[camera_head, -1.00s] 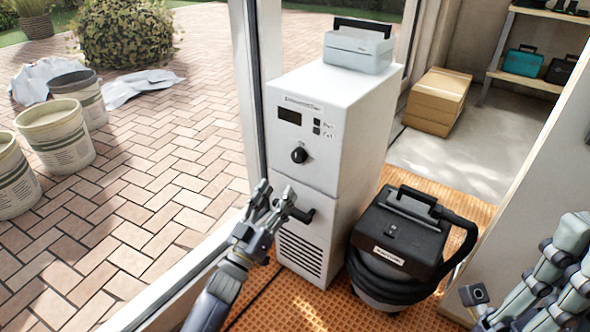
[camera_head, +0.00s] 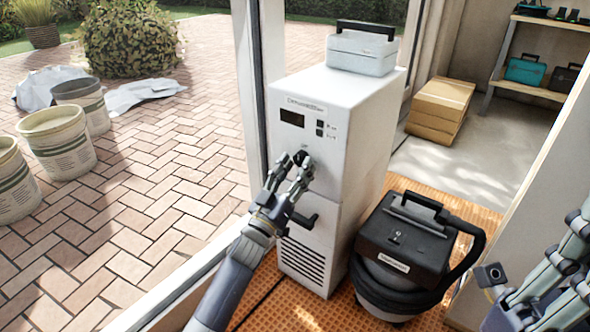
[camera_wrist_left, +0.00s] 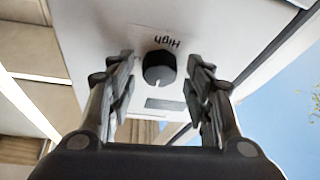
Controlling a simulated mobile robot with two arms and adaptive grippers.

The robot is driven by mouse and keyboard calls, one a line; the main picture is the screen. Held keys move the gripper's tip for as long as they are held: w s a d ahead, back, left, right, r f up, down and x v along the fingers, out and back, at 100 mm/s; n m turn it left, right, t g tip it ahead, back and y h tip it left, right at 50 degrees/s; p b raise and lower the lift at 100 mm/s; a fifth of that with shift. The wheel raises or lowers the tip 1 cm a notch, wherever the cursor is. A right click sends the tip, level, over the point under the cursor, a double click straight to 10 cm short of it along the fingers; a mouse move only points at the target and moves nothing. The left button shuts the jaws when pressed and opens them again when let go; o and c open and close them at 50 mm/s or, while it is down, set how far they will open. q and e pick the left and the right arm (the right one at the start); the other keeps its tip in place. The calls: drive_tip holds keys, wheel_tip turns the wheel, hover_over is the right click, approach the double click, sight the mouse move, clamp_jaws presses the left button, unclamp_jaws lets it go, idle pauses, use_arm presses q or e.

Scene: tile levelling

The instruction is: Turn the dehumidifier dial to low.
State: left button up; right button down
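The white dehumidifier (camera_head: 325,185) stands upright on orange matting, with a dark display and small buttons on its upper front. Its black dial (camera_head: 300,157) sits below the display, partly covered by my left fingers in the head view. In the left wrist view, the dial (camera_wrist_left: 159,68) shows whole between the fingers, beside the printed word "High", with a pale mark on its edge. My left gripper (camera_head: 293,167) is open around the dial, its fingers on both sides with gaps; it also shows in the left wrist view (camera_wrist_left: 160,85). My right arm is at the right edge; its fingertips are not clearly visible.
A grey case (camera_head: 361,50) sits on top of the dehumidifier. A black vacuum (camera_head: 405,250) with a hose stands close to its right. A black handle (camera_head: 303,217) sticks out below the dial. A door frame (camera_head: 258,90) runs along the left side.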

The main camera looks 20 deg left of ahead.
use_arm(q)
drive_tip(key=c, duration=0.7)
